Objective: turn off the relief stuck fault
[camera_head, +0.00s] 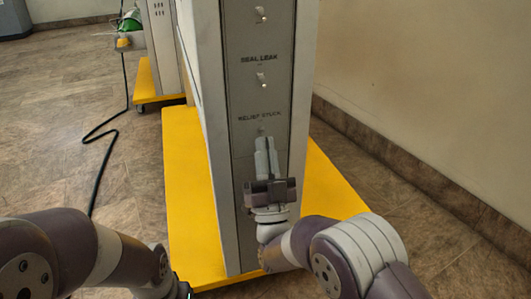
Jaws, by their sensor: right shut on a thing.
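The RELIEF STUCK switch (262,131) is a small toggle below its printed label on the grey panel (245,185). My right gripper (264,142) points up the panel with its fingers together at this switch, shut on it. The fingers hide most of the switch, so its up or down position cannot be told. The SEAL LEAK switch (262,80) is higher on the same panel, with another toggle (260,14) above it. My left arm comes in at the lower left; its gripper fingers do not show.
The panel's cabinet stands on a yellow base (188,210). A second cabinet on a yellow wheeled base (147,85) is behind at left. A black cable (106,131) lies on the tiled floor. A beige wall (420,90) runs along the right.

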